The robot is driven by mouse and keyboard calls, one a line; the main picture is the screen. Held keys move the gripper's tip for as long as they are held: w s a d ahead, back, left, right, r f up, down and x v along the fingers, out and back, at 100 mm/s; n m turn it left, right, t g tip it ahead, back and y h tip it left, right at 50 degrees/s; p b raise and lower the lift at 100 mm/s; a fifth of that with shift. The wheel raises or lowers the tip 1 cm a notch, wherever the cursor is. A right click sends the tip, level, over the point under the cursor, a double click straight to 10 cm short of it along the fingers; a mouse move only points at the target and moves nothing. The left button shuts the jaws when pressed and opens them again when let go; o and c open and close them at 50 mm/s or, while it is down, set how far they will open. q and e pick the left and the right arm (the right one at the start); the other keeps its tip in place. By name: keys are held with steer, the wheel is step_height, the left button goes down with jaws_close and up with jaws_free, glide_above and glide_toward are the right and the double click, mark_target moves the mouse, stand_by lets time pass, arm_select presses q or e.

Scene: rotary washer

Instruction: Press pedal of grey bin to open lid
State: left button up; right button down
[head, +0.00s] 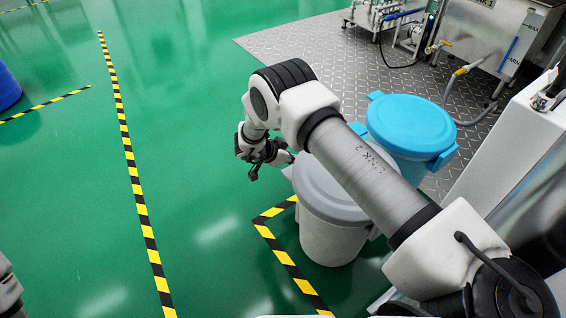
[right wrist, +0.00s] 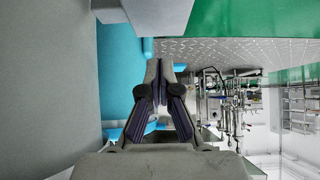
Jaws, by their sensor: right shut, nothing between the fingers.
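The grey bin (head: 335,240) stands upright on the green floor, and its grey lid (head: 318,180) is down. My right arm passes over the bin and covers part of the lid. My right gripper (head: 282,157) is at the left edge of the bin, near lid height. In the right wrist view my right gripper (right wrist: 161,68) is shut with nothing in it, and a grey surface that looks like the bin (right wrist: 45,80) is close on the left. No pedal can be made out in either view. My left gripper is not in view.
A bin with a blue lid (head: 410,122) stands just behind the grey bin; blue also fills part of the wrist view (right wrist: 118,75). Metal machinery (head: 480,40) stands on diamond plate at the back right. Green floor left of the bin is clear, with yellow-black tape (head: 133,165).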

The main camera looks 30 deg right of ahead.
mark_target(293, 173)
steer(key=f, duration=0.1)
steer(key=f+b, duration=0.1)
steer(key=f, duration=0.1)
steer(key=f+b, duration=0.1)
steer(key=shift+d+f, duration=0.25)
steer(key=shift+d, duration=0.05)
steer(key=shift+f, duration=0.1)
